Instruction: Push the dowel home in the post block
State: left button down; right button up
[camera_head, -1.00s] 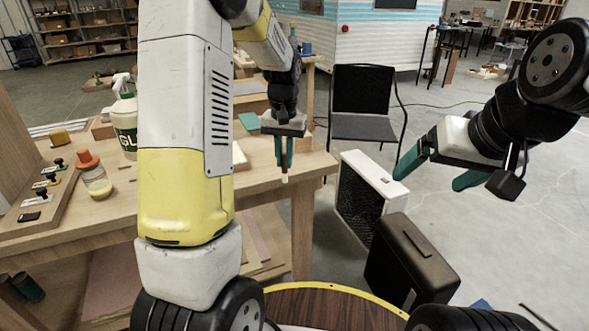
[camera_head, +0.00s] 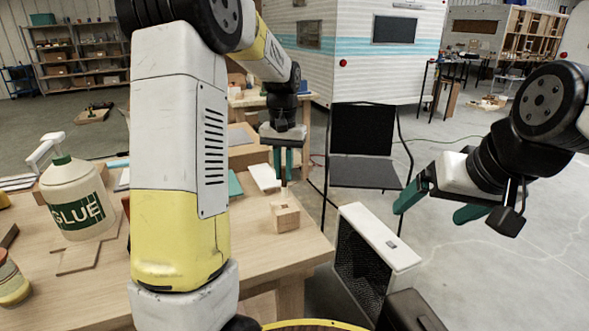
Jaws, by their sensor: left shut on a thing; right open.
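My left gripper (camera_head: 283,163), with green fingers, is shut on the dowel. Only the dowel's light lower tip (camera_head: 284,183) shows below the fingers, pointing down. The post block (camera_head: 285,217), a small pale wooden cube, sits on the workbench near its right edge, with a dark spot on its top. In the picture the dowel tip is just above the block, with a gap between them. I cannot tell whether it is lined up in depth. My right gripper (camera_head: 437,206) is open and empty, out to the right over the floor.
A glue bottle (camera_head: 80,205) and a small jar (camera_head: 12,280) stand on the workbench (camera_head: 262,258) at the left. A white pad (camera_head: 264,177) lies behind the block. A black chair (camera_head: 363,150) and a white boxy unit (camera_head: 380,238) stand right of the bench.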

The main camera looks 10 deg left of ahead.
aim_at(284, 186)
pick_arm(q)
jog(key=shift+f, duration=0.1)
dwell(0.3)
jog(key=shift+f, duration=2.8)
jog(key=shift+f, duration=0.55)
jog(key=c, duration=1.3)
grip_release()
notch_tip(284, 186, up, 7)
jog(key=shift+f, duration=0.1)
jog(key=shift+r, duration=0.45)
